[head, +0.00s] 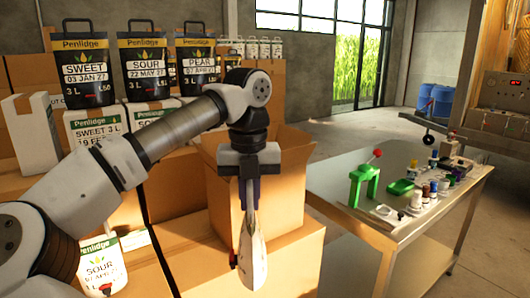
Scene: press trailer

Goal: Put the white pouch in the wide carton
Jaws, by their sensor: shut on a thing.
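My gripper (249,178) points down in the middle of the head view. It is shut on the white pouch (252,245), which hangs below the fingers and shows nearly edge-on, with a small red part at its lower left. The pouch is in front of an open wide carton (286,190), overlapping its near side in the picture. The carton stands with its flaps up on a larger closed box. Its inside is mostly hidden by my gripper and the near wall.
A metal table (420,222) at right holds a green press stand (364,185), a green tray (401,187) and several small bottles. Stacked boxes with black labelled pouches (82,62) fill the left and back. Another white pouch (102,266) sits lower left. Open floor lies behind the table.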

